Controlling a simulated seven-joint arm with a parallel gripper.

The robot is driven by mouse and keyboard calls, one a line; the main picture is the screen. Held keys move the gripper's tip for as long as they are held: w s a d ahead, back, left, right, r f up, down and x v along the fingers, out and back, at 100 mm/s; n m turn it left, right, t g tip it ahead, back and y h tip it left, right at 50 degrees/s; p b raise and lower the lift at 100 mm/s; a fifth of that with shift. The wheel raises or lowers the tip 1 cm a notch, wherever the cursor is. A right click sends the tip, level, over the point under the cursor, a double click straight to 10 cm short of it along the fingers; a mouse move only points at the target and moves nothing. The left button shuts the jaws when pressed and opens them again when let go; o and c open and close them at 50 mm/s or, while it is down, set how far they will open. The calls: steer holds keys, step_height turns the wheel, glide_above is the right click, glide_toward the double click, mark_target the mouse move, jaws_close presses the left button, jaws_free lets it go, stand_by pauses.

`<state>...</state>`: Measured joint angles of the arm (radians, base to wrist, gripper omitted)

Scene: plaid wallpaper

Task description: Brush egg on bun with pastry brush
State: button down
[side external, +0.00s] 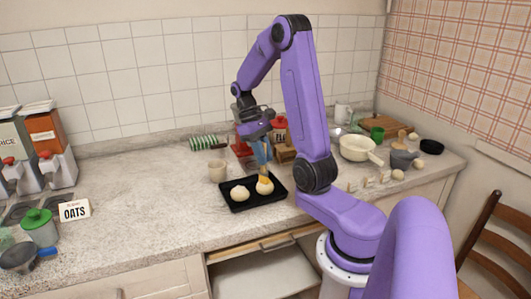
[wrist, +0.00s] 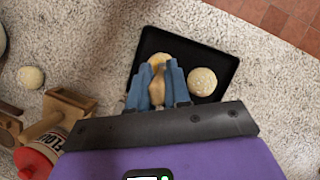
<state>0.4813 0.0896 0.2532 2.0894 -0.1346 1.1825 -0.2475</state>
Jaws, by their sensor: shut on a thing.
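My gripper (side external: 262,151) has blue fingers and points down over the black tray (side external: 272,204). In the wrist view its fingers (wrist: 159,90) are shut on the wooden pastry brush (wrist: 158,72). The brush head is low over the right bun (side external: 264,188), seemingly touching it, though the exact contact is hard to see. This bun has yellow-orange on its top and is partly hidden by the gripper in the wrist view (wrist: 159,59). A second, pale bun (side external: 239,194) sits left of it in the tray and shows plain in the wrist view (wrist: 202,81).
A beige cup (side external: 217,171) stands behind the tray. A cream pan (side external: 358,149) and bowls are to the right.

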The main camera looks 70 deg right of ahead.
steer(key=shift+s+d, duration=0.2)
steer(key=shift+d, duration=0.6)
steer(key=shift+a, duration=0.1)
steer(key=shift+w+a, duration=0.2)
steer(key=shift+a, duration=0.6)
steer(key=shift+s+d, duration=0.25)
steer(key=shift+d, duration=0.65)
steer(key=shift+a, duration=0.1)
stand_by(0.5)
